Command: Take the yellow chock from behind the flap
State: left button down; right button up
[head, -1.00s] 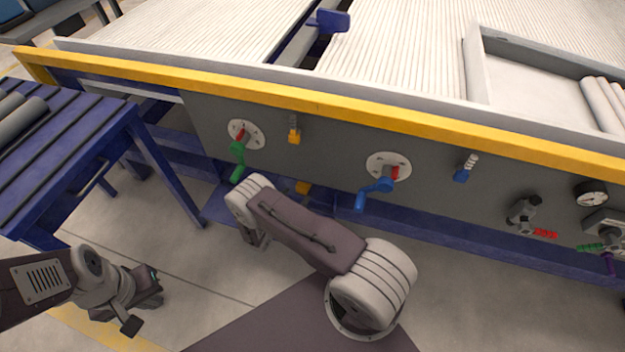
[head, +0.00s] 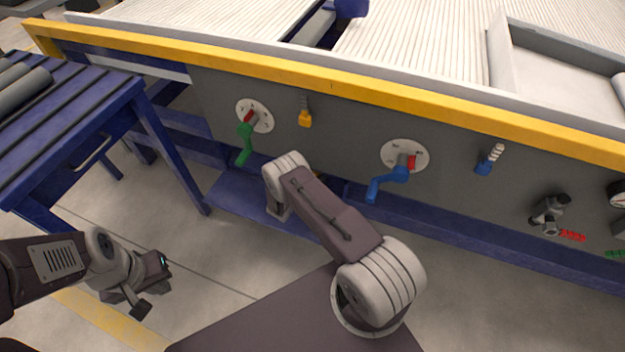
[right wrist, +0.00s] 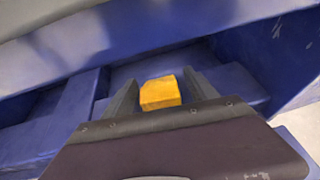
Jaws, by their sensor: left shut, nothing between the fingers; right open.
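The yellow chock (right wrist: 160,93) is a small block on a blue surface in the right wrist view. My right gripper (right wrist: 160,79) is open, with its two dark fingers on either side of the chock; I cannot tell whether they touch it. In the head view my right arm hides most of the chock and the fingers. A broad blue panel (right wrist: 150,55) crosses the right wrist view above the chock; I cannot tell if it is the flap. My left gripper (head: 152,287) is shut and empty over the floor at lower left in the head view.
A grey machine panel (head: 340,130) carries a green crank (head: 245,145), a blue crank (head: 385,183) and small levers above the blue lower ledge (head: 450,225). A blue roller table (head: 75,130) stands at left. The floor between is clear.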

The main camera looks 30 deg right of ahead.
grip_shut()
jog(key=shift+r, duration=0.1)
jog(key=shift+r+p, duration=0.25)
jog(key=shift+p, duration=0.1)
notch_tip(320, 180, up, 4)
jog(key=p, duration=0.2)
jog(key=shift+f+p, duration=0.15)
jog(key=shift+p, duration=0.15)
jog(key=s+a+p, duration=0.1)
jog(key=s+a, duration=0.2)
jog(key=a, duration=0.2)
jog(key=s+a+p, duration=0.1)
jog(key=s+a, duration=0.3)
jog(key=a, duration=0.1)
jog(key=s+a+p, duration=0.1)
jog(key=s+a, duration=0.2)
jog(key=a, duration=0.1)
jog(key=shift+s+a+f+p, duration=0.15)
jog(key=shift+a+f+p, duration=0.15)
jog(key=shift+a+f, duration=0.1)
